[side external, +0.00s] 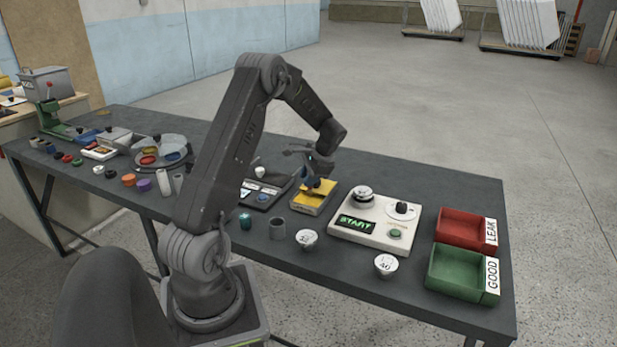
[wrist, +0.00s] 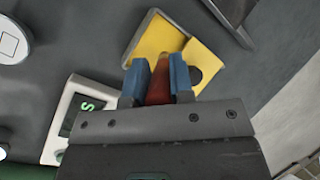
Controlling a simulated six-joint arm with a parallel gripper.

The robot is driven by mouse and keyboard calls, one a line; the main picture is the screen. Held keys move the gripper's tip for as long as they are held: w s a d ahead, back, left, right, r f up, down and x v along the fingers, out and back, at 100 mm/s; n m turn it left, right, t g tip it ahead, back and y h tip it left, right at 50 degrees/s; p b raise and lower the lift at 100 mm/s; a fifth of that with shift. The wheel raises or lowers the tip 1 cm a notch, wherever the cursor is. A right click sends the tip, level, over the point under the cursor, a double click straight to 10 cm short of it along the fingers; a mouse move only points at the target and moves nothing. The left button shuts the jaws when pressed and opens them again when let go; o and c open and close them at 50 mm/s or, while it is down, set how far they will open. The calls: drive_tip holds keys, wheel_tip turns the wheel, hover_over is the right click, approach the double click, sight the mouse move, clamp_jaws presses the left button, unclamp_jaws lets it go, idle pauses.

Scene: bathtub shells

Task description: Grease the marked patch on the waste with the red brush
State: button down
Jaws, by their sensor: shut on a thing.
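My gripper (side external: 314,178) is over the yellow tray (side external: 314,196), its blue fingers pointing down. In the wrist view my gripper (wrist: 162,75) is shut on the red brush (wrist: 158,88), whose reddish body shows between the fingers. The brush's lower end is over the yellow tray (wrist: 146,42); I cannot tell whether it touches. A pale round piece with a dark mark on top (side external: 306,238) stands in front of the tray; it may be the waste. A similar piece (side external: 385,265) stands farther right. A square outline shows on a pale disc (wrist: 10,42) in the wrist view.
A pale START panel (side external: 345,234) with a round metal fitting (side external: 362,193) lies right of the tray. Red LEAK (side external: 462,244) and green GOOD (side external: 452,288) bins stand at the right end. A grey cup (side external: 277,229) and teal piece (side external: 245,221) stand left of the pale piece.

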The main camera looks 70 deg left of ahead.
drive_tip(key=shift+f, duration=0.65)
idle(1.2)
drive_tip(key=shift+r, duration=3.5)
drive_tip(key=w+d+f, duration=0.1)
drive_tip(key=w+d, duration=0.2)
drive_tip(key=d, duration=0.8)
drive_tip(key=w+d+f+m, duration=0.1)
drive_tip(key=w+d, duration=0.2)
drive_tip(key=d, duration=0.9)
drive_tip(key=w+d+f, duration=0.1)
drive_tip(key=w+d, duration=0.3)
drive_tip(key=d, duration=0.7)
drive_tip(key=shift+d+f, duration=0.3)
drive_tip(key=shift+d, duration=0.1)
drive_tip(key=shift+w+r, duration=0.1)
